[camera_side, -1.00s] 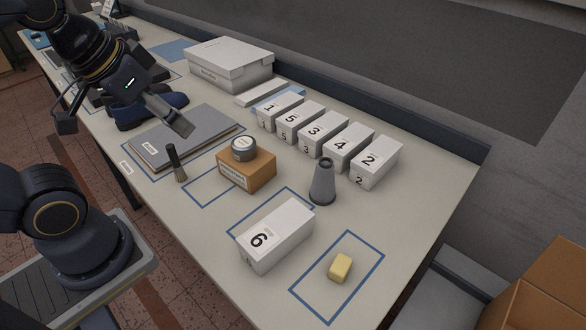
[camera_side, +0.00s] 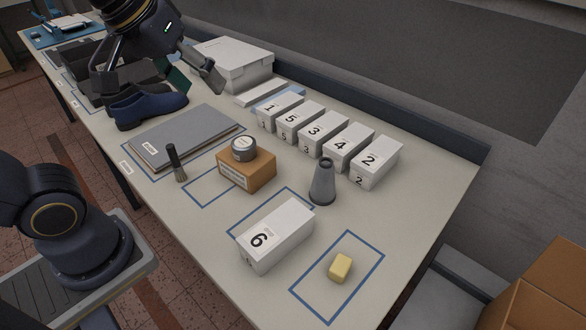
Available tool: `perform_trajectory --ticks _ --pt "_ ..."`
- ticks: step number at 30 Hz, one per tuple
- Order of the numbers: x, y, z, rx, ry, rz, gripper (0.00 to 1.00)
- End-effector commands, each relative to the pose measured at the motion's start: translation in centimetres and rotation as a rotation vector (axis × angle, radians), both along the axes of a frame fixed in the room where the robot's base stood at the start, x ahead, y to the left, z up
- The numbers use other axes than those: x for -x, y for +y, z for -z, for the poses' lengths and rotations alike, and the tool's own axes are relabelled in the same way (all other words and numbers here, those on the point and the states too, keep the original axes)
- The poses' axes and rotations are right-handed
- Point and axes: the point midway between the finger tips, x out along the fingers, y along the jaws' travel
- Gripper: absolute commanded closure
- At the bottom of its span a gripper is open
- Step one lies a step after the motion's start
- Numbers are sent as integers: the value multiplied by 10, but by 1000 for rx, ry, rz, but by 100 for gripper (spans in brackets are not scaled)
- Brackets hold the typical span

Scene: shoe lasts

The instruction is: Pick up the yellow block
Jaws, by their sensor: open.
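The yellow block (camera_side: 340,268) is small and lies on the table inside a blue outlined rectangle near the front right end. Nothing touches it. My gripper (camera_side: 200,88) is at the upper left, above the table between the blue shoe and the white lidded box, far from the block. It is open, with one finger towards the box and another part seen near the shoes. Nothing shows between its fingers.
A white box marked 6 (camera_side: 275,235) stands just left of the block. A grey cone (camera_side: 322,182), a brown box (camera_side: 246,172) with a round tin, a brush (camera_side: 176,163) and several numbered boxes stand farther back. The table's right end (camera_side: 425,235) is clear.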

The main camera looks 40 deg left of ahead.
Motion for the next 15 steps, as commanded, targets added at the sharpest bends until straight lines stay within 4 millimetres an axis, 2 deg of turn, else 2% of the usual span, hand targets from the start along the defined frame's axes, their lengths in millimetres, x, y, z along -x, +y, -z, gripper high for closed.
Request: perform_trajectory --ticks 1,4,7,9,12,15 --pt "-16 -11 -2 25 29 -11 35" --pt "-47 -39 -1 70 90 -39 35" --pt "-80 -79 12 95 168 -51 35" --pt "-99 -115 29 94 232 -43 35" --pt "-114 -168 64 70 315 -13 35" --pt "-114 -212 102 21 385 46 35"
